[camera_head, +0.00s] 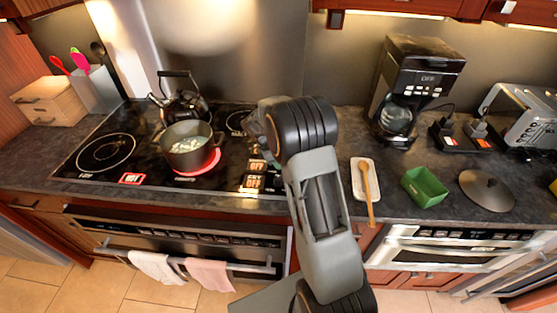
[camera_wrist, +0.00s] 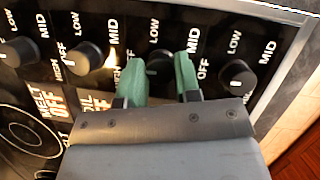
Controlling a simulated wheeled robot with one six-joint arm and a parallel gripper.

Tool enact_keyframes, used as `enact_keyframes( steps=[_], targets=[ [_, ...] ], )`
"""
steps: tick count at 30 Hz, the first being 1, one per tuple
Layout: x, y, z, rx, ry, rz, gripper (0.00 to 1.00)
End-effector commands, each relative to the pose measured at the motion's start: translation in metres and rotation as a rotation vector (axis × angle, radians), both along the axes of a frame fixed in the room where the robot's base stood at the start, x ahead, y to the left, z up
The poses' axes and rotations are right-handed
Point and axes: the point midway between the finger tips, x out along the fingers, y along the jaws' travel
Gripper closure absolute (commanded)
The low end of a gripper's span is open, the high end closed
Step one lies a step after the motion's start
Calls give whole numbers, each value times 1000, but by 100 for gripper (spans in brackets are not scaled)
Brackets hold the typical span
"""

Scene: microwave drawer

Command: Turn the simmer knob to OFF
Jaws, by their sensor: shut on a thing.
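My gripper (camera_wrist: 159,64), with green fingertips, is in the wrist view. Its fingers stand on either side of a black knob (camera_wrist: 160,67) and are shut on it. The knob is partly hidden between the fingers, and its pointer angle is unclear. LOW and MID are printed near it. No "simmer" label is readable, so I cannot tell which control this is. Other black knobs sit in the same row, two to the left (camera_wrist: 88,56) and one to the right (camera_wrist: 238,78). In the head view my arm hides the gripper and the knobs.
In the head view, a pot (camera_head: 188,159) stands on a glowing red burner, with a kettle (camera_head: 186,101) behind it. Lit OFF displays (camera_head: 253,182) show left of my arm. A spoon rest (camera_head: 360,200), green dish (camera_head: 425,187) and coffee maker (camera_head: 420,70) stand to the right.

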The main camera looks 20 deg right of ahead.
Motion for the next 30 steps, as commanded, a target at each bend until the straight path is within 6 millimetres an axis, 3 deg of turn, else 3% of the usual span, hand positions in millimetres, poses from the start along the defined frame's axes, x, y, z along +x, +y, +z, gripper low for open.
enact_keyframes(
  steps=[9, 10, 18, 26, 30],
  targets=[
    [2, 0, 2, -1, -7, 5, 93],
    [2, 0, 2, -1, -7, 5, 68],
    [1, 0, 1, -1, -2, 2, 44],
    [1, 0, 2, 0, -2, 1, 44],
    [2, 5, 13, 0, -4, 2, 44]
  ],
)
